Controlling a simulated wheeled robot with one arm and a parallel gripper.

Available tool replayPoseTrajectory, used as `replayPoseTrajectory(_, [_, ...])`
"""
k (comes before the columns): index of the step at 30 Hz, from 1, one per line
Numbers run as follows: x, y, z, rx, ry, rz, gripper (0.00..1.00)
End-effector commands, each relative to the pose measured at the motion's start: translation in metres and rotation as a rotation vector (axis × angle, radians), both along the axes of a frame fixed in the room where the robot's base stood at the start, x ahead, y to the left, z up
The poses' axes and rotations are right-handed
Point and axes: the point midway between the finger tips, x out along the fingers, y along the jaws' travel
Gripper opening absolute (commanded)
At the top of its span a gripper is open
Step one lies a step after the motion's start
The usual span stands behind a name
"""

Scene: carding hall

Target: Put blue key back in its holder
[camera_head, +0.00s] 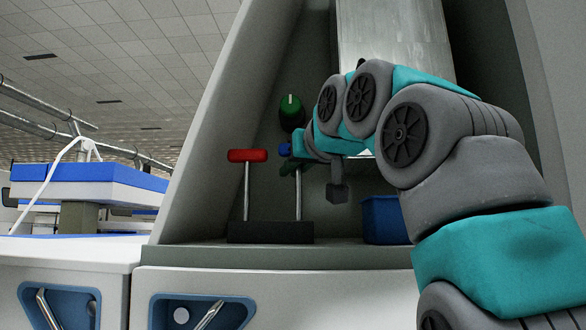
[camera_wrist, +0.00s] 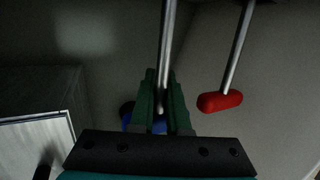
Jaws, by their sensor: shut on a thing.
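The blue key has a blue handle (camera_head: 285,150) and a thin metal shaft (camera_head: 298,198). My gripper (camera_head: 291,166) has dark green fingers and is shut on the key just below its handle. In the wrist view, the shaft (camera_wrist: 166,45) runs between the fingertips (camera_wrist: 163,95), and the fingers partly hide the blue handle (camera_wrist: 128,114). The key looks upright. The dark holder block (camera_head: 262,232) sits on the grey ledge, and the shaft's lower end meets its right part. I cannot tell how deep the shaft is in it.
A red-handled key (camera_head: 248,156) stands upright in the left part of the holder; it also shows in the wrist view (camera_wrist: 220,101). A green knob (camera_head: 291,111) is on the wall above. A blue bin (camera_head: 382,221) stands to the right on the ledge (camera_head: 200,257).

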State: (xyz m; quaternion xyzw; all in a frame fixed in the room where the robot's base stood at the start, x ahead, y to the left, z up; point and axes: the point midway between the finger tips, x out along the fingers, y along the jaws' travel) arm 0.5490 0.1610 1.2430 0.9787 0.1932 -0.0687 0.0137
Motion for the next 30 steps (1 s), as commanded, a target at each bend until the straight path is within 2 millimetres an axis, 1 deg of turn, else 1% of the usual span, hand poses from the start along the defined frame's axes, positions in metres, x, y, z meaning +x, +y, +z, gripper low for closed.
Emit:
replayPoseTrajectory(3, [-0.0002, -0.0001, -0.0037, 0.0, -0.001, 0.0, 0.0])
replayPoseTrajectory(12, [-0.0003, 0.0001, -0.0034, 0.0, -0.001, 0.0, 0.0])
replayPoseTrajectory(13, [-0.0003, 0.0001, -0.0034, 0.0, -0.001, 0.0, 0.17])
replayPoseTrajectory(21, [-0.0005, 0.0, -0.0033, 0.0, -0.001, 0.0, 0.48])
replayPoseTrajectory(22, [-0.0005, 0.0, -0.0033, 0.0, -0.001, 0.0, 0.49])
replayPoseTrajectory(30, [-0.0012, -0.0003, -0.0035, 0.0, -0.001, 0.0, 0.49])
